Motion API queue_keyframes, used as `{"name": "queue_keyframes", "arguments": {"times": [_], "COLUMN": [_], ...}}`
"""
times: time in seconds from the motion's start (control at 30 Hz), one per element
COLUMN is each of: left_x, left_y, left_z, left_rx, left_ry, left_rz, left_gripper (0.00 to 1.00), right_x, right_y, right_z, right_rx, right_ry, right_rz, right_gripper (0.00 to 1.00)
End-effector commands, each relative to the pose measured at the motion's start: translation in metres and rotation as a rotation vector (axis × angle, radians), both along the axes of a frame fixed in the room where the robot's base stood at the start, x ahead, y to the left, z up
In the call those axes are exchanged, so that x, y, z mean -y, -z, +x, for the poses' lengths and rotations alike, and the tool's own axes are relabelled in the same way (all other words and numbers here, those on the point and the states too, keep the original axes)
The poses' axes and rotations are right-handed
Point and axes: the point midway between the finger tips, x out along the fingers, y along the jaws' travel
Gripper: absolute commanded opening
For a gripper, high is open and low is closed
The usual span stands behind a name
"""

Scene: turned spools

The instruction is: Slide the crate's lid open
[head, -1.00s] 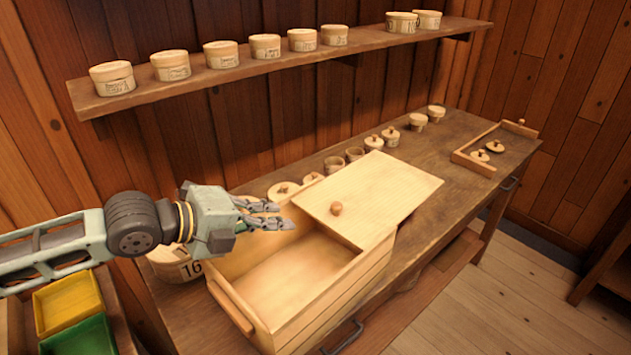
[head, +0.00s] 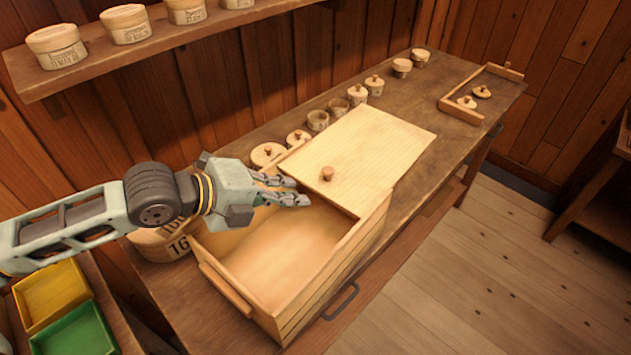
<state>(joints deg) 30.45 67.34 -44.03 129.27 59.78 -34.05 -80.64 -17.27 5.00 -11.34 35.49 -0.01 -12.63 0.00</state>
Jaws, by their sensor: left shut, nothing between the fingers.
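The wooden crate (head: 318,281) stands on the workbench with its near-left part uncovered, and its visible interior looks empty. Its pale flat lid (head: 374,150) is slid far toward the back right, so that it overhangs the crate's far end. A small round knob (head: 327,174) sits on the lid near its front left edge. My left gripper (head: 305,195) is shut and empty, above the crate's opening and just left of the knob, apart from it in the picture. My right gripper is not in view.
Several small round tubs stand along the bench's back, some with knobbed lids (head: 268,154). A tub marked 16 (head: 165,243) is left of the crate. A wooden tray (head: 462,112) lies at the far right. Yellow (head: 50,295) and green (head: 78,329) bins are lower left.

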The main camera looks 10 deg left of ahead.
Motion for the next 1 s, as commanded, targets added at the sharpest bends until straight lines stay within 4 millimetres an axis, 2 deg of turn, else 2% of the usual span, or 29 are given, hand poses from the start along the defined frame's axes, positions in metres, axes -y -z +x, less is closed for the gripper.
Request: {"name": "queue_keyframes", "arguments": {"times": [0.13,0.4,0.87,1.0], "left_x": [0.018,0.040,0.044,0.049], "left_y": [0.010,0.010,0.012,0.010], "left_z": [0.015,0.036,0.041,0.049], "left_rx": [-0.001,0.000,0.001,0.002], "left_ry": [0.002,0.000,0.001,0.000], "left_rz": [-0.005,-0.002,0.001,-0.001], "left_gripper": [0.00,0.00,0.00,0.00], "right_x": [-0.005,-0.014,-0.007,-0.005], "right_y": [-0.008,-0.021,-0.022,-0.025], "right_z": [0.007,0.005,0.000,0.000], "right_rx": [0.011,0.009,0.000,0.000], "right_ry": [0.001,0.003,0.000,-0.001], "right_rz": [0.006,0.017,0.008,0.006], "right_gripper": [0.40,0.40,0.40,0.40]}}
